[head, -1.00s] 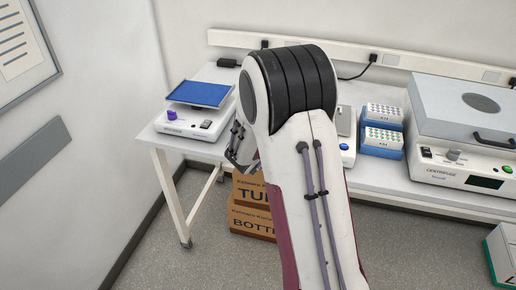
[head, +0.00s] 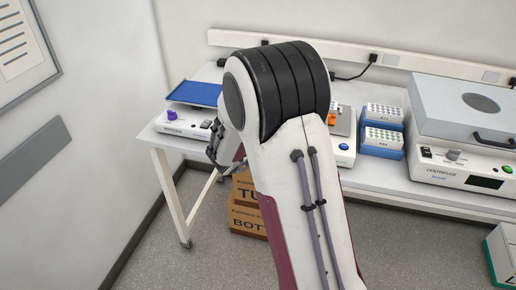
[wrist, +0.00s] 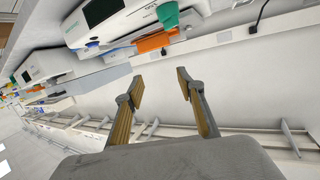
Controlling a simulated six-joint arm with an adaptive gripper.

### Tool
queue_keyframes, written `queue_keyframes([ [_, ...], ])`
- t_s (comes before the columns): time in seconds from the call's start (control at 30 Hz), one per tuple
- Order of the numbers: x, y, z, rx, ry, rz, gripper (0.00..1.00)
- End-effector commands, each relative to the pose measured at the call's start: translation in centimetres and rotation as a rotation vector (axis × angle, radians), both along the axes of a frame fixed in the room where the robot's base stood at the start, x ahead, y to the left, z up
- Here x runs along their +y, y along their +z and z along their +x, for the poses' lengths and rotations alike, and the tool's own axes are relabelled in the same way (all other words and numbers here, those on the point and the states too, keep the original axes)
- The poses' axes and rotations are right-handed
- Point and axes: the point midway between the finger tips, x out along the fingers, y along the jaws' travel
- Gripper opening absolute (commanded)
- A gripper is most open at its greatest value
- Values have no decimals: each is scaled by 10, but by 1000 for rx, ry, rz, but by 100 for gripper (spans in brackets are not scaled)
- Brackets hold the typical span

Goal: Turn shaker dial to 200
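The shaker (head: 184,126) stands at the left end of the bench in the head view, with a blue platform (head: 190,93) on top. Its purple dial (head: 172,115) is on the left of the front panel; its setting is too small to read. My gripper (head: 213,150) is in front of the shaker's right end, to the right of the dial and apart from it. The wrist view shows my gripper (wrist: 159,86) open, with nothing between its fingers. The purple dial does not show in the wrist view.
Right of my arm stand a device with a blue knob (head: 344,146), blue tube racks (head: 381,142) and a centrifuge (head: 455,155). Cardboard boxes (head: 246,218) sit below the bench.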

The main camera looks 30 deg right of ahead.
Motion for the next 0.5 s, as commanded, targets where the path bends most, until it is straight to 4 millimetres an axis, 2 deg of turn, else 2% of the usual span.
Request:
queue_keyframes([
  [0.2, -1, 3, 1, -35, -76, -49, 38],
  [0.5, 8, -2, 4, -59, -156, -104, 38],
])
